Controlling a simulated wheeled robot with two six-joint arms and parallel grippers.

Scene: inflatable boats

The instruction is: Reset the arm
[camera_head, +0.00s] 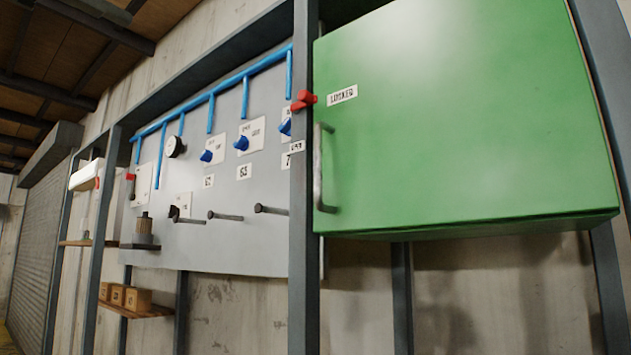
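Neither of my grippers and neither of my arms shows in the head view. The task names no other object. The view is tilted and looks up at a wall with a green locker and a grey panel, so whether my grippers are open or shut is hidden.
A grey panel (240,225) carries blue pipes (211,115), blue knobs and pegs. A low shelf (135,310) holds wooden blocks (137,299). A roller shutter (42,230) stands far left.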

